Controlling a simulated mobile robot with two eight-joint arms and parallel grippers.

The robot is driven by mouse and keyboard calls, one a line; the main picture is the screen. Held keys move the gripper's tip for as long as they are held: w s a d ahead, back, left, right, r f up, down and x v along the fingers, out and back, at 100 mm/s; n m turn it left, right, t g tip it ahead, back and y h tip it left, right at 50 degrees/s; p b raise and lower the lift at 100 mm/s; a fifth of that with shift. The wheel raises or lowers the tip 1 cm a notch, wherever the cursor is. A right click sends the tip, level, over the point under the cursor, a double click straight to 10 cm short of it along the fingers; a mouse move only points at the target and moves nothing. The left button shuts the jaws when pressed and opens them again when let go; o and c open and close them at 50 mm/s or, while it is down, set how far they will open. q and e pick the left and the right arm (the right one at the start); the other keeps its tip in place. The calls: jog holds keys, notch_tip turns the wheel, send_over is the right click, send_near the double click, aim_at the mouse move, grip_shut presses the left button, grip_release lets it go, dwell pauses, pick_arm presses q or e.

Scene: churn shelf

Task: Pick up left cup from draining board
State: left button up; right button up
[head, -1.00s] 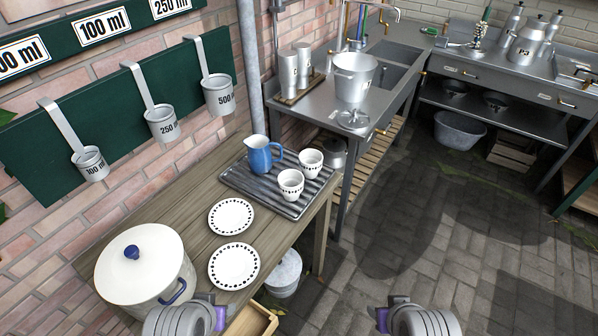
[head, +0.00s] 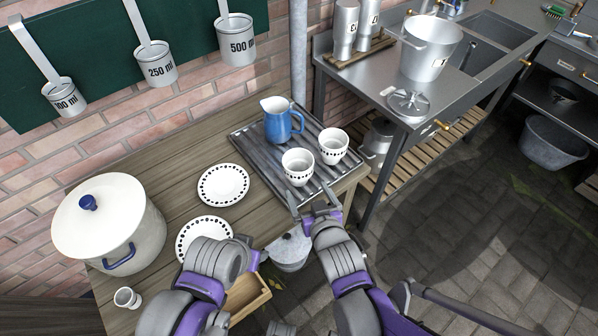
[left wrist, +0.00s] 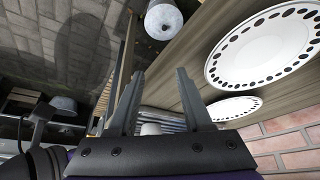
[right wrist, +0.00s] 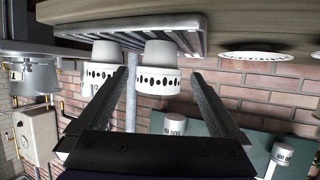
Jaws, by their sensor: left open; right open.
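The left cup (head: 298,167), white with a dark dotted band, stands on the ridged metal draining board (head: 256,149). The right cup (head: 333,146) stands close beside it, and the blue jug (head: 279,121) is behind. My right gripper (head: 314,199) is open and empty just in front of the left cup, at the board's near edge. In the right wrist view, which is upside down, the left cup (right wrist: 163,68) shows between the spread fingers, apart from them; the right cup (right wrist: 102,75) is farther left. My left gripper (head: 258,254) is open and empty near the table's front edge; its fingers show in the left wrist view (left wrist: 157,85).
Two dotted plates (head: 223,185) lie left of the board, the nearer partly hidden by my left arm. A lidded white pot (head: 140,240) and a small mug (head: 127,298) stand further left. A metal sink counter (head: 350,85) is at the right.

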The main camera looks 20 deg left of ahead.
aim_at(300, 178)
jog(key=x, duration=0.3)
jog(key=shift+w+a+f, duration=0.15)
jog(key=shift+a, duration=0.05)
jog(key=x, duration=0.5)
jog(key=shift+d+f+b, duration=0.1)
jog(key=shift+f+b, duration=0.05)
jog(key=shift+b, duration=0.2)
jog(key=shift+c, duration=0.2)
jog(key=c, duration=1.4)
